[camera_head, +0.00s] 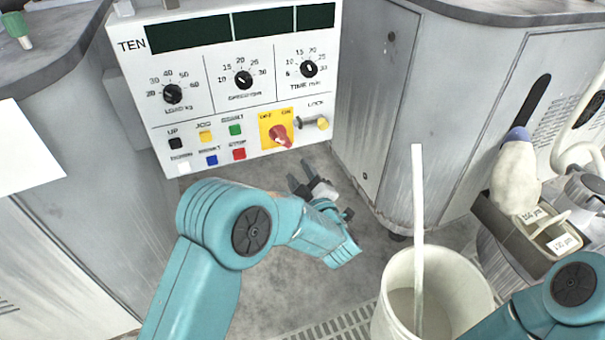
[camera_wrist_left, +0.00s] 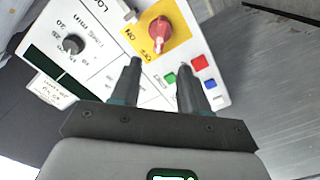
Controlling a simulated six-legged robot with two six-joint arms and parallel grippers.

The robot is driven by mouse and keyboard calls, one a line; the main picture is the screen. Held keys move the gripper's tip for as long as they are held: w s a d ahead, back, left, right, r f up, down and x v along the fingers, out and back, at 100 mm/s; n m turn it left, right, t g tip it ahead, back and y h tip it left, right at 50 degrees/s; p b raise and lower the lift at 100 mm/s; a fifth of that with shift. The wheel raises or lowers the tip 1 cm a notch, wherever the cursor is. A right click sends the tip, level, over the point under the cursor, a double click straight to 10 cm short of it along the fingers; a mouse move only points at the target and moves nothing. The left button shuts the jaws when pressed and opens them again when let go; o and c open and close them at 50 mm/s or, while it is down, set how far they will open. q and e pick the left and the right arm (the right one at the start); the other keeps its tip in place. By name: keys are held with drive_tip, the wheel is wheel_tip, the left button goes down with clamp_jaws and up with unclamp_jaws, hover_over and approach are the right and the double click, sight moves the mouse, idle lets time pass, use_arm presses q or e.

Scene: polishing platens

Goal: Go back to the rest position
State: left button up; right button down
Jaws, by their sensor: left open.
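My left gripper (camera_head: 306,180) is in the middle of the head view, below the control panel and in front of the grey floor. Its two dark fingers are apart with nothing between them. In the left wrist view the left gripper (camera_wrist_left: 160,72) shows its two fingers spread, with the panel beyond them. The white control panel (camera_head: 205,65) has a red rotary switch on a yellow plate (camera_head: 277,130), which also shows in the left wrist view (camera_wrist_left: 158,33). My right arm enters at the lower right of the head view; its gripper is not seen.
A white bucket (camera_head: 395,290) with a pale stick (camera_head: 418,220) in it stands right of the left arm. Grey cabinets (camera_head: 370,100) flank the panel. Bare floor (camera_head: 275,285) lies under the left arm.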

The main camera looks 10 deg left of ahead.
use_arm(q)
drive_tip(key=shift+s+d, duration=0.3)
drive_tip(key=shift+s, duration=0.2)
